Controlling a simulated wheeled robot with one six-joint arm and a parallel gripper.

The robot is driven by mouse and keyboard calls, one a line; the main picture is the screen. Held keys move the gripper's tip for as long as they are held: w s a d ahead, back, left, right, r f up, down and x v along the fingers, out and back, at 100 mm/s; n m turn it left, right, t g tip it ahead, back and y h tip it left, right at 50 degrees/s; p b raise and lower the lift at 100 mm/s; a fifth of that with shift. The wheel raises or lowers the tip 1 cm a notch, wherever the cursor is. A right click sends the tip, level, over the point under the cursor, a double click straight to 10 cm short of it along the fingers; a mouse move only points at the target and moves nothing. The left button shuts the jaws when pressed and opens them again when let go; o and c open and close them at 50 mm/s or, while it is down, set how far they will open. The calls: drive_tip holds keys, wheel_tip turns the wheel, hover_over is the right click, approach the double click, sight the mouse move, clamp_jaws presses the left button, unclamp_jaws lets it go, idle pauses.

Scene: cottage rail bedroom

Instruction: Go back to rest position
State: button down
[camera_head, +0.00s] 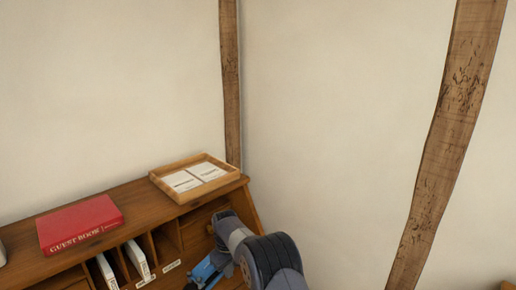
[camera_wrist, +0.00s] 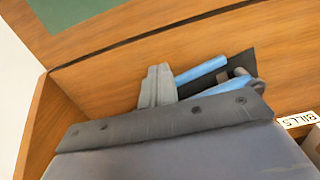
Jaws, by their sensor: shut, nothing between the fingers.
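My gripper shows in the head view at the bottom edge, with its blue parts (camera_head: 204,271) in front of the desk's cubbyholes. In the wrist view, the grey and blue finger parts (camera_wrist: 190,82) stick out beyond my grey wrist housing, close in front of a wooden desk face. The fingers look shut with nothing held.
The wooden desk (camera_head: 140,200) carries a red guest book (camera_head: 80,224) and a wooden tray (camera_head: 196,178) with cards. White booklets (camera_head: 137,259) stand in its slots. A "BILLS" label (camera_wrist: 298,119) is near the gripper. Walls and timber posts stand behind and right.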

drive_tip(key=s+d+p, duration=0.5)
drive_tip(key=s+d, duration=1)
drive_tip(key=shift+s, duration=0.2)
drive_tip(key=shift+s+d+r, duration=0.1)
drive_tip(key=shift+s+d, duration=0.3)
drive_tip(key=shift+s, duration=0.1)
